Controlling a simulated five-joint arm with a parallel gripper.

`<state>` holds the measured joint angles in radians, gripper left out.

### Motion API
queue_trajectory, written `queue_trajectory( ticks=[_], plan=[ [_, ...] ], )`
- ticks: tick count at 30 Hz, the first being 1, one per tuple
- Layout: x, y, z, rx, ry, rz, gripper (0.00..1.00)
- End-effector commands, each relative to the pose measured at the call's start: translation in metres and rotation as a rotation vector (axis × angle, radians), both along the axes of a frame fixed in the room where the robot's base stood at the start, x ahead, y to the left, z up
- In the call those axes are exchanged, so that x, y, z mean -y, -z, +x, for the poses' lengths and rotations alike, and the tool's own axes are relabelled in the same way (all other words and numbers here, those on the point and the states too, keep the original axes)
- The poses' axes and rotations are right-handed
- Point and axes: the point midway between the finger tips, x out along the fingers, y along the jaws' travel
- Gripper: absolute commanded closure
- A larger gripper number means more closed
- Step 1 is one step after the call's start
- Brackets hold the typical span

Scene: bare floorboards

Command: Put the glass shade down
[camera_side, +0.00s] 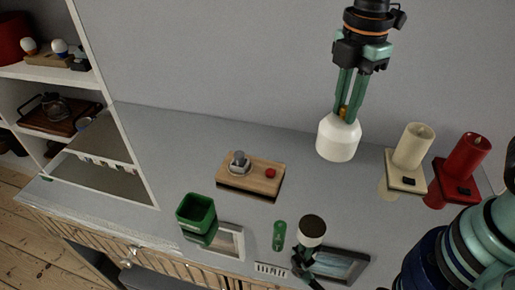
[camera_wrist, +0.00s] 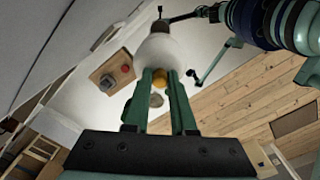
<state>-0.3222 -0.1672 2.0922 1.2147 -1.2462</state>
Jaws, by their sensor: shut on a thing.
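The glass shade (camera_side: 338,141) is white and bell-shaped, with its narrow neck up and wide end down. My gripper (camera_side: 346,106) is shut on its neck and holds it upright, seemingly above the grey surface (camera_side: 330,195); the exact gap is hard to judge. A small orange-yellow piece shows between the fingers at the neck. In the wrist view the shade (camera_wrist: 162,50) sits beyond my fingertips (camera_wrist: 160,76). A wooden base (camera_side: 238,178) with a grey metal fitting (camera_side: 240,162) and a red button (camera_side: 270,173) stands left of the shade.
A cream candle-like lamp (camera_side: 413,146) and a red one (camera_side: 466,154) stand at right. Shelves (camera_side: 60,75) stand left.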

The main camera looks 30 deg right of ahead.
Motion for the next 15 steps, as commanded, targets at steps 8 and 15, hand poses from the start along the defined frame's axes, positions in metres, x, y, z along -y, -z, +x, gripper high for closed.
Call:
queue_trajectory(
  ticks=[8, 15],
  plan=[
    [0.001, 0.070, -0.002, -0.008, 0.000, -0.003, 1.00],
    [0.000, 0.107, 0.000, -0.003, 0.000, -0.001, 1.00]
  ],
)
